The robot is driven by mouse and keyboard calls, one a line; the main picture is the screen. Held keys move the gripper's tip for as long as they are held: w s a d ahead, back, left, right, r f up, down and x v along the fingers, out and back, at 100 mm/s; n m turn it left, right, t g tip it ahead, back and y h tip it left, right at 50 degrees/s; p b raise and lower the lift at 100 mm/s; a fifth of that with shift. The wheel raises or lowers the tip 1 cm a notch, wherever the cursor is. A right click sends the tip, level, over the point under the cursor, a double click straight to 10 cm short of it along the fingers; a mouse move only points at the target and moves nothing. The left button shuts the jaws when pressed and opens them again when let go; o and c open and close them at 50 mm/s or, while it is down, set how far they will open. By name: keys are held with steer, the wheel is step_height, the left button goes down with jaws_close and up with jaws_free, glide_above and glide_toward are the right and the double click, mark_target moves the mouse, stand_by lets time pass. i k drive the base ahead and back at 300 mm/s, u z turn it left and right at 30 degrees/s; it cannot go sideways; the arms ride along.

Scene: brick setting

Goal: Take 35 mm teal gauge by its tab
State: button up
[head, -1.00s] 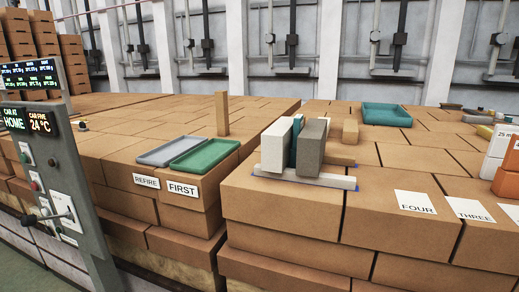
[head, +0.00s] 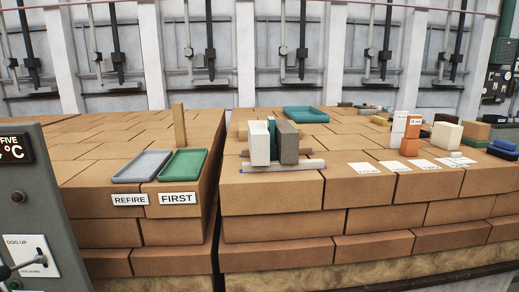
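A thin teal piece (head: 271,139), which looks like the gauge, stands upright between a white block (head: 259,143) and a grey block (head: 288,142) on the brick stack right of the gap. Only a narrow strip of it shows between the blocks. Its tab cannot be made out, nor can I tell whether it touches the blocks. A pale bar with blue ends (head: 290,165) lies in front of these blocks. My gripper is not in view.
A grey tray (head: 142,166) and a green tray (head: 183,164) lie left of the gap, with an upright post (head: 179,125) behind. A teal tray (head: 305,114) lies farther back. Orange (head: 410,146) and cream (head: 447,136) blocks stand at right. A control panel (head: 30,200) is at left.

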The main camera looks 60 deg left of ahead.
mark_target(271, 123)
steer(key=u, duration=1.75)
steer(key=i, duration=1)
steer(key=z, duration=0.05)
